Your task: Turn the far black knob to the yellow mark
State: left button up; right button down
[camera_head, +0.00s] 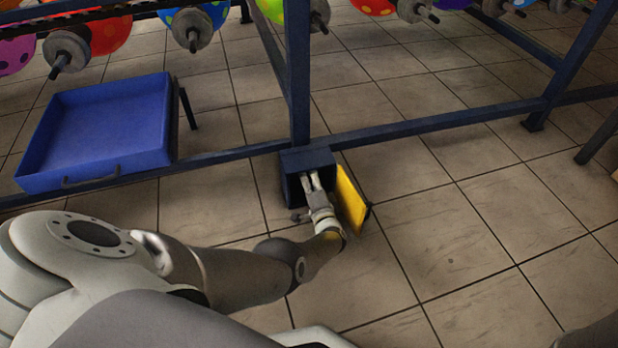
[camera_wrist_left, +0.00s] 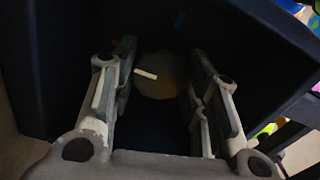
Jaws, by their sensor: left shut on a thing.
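The dark blue control box (camera_head: 291,162) stands at the foot of the frame's post, and its yellow door (camera_head: 350,199) hangs open on the right. My left gripper (camera_head: 311,182) reaches into the box from the front. In the left wrist view, the gripper (camera_wrist_left: 160,88) has its fingers on both sides of a round knob face (camera_wrist_left: 160,84), shut on it. This face looks dull grey-brown in the shade and bears a short white line. My right gripper is out of view.
A blue tray (camera_head: 100,131) is fixed to the frame on the left. Blue frame bars (camera_head: 437,124) run along both sides of the box. Balloons on grey holders (camera_head: 192,28) hang above. The tiled floor (camera_head: 470,245) at right is clear.

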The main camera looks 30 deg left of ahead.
pick_arm(q)
jog(key=o, duration=1)
jog(key=shift+n, duration=0.3)
